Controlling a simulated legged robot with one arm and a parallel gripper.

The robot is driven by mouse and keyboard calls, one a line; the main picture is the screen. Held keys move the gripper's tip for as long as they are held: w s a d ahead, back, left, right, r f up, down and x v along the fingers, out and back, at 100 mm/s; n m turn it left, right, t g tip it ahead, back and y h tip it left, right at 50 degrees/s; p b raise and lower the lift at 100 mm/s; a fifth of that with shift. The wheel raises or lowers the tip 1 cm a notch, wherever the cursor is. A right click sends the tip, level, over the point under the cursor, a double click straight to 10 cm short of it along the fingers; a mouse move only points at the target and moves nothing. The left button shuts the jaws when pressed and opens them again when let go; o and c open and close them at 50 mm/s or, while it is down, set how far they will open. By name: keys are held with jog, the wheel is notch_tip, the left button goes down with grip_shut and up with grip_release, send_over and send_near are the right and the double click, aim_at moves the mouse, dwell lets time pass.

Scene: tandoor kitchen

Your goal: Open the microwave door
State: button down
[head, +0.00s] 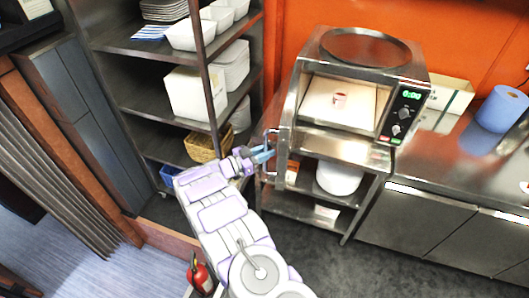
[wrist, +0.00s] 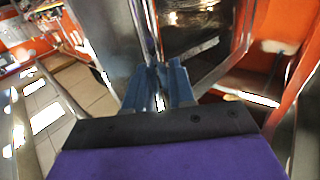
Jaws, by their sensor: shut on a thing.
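The steel microwave (head: 345,143) stands on a steel counter, with a lit green display (head: 411,95) and knobs on its right side. Its door (head: 289,108) is swung open to the left and appears nearly edge-on. The lit cavity shows, with a small red and white item (head: 340,100) inside. My gripper (head: 264,156) is at the door handle (head: 271,142), left of the microwave, and is shut on it. In the wrist view the blue fingers (wrist: 160,88) close around the handle; the exact contact is partly hidden by the fingers.
A dark shelf rack (head: 130,48) with white containers and a basket (head: 207,146) stands close to the left. A blue paper roll (head: 501,108) is on the counter at right. A red extinguisher (head: 199,275) stands low near my arm. Grey floor (head: 310,260) in front is clear.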

jog(key=c, duration=1.4)
grip_release()
jog(key=shift+d+r, duration=0.1)
jog(key=shift+d, duration=0.05)
jog(key=shift+o, duration=1.4)
jog(key=shift+w+d, duration=0.1)
jog(key=shift+d, duration=0.05)
jog(key=v, duration=1.7)
jog(key=shift+a, duration=0.25)
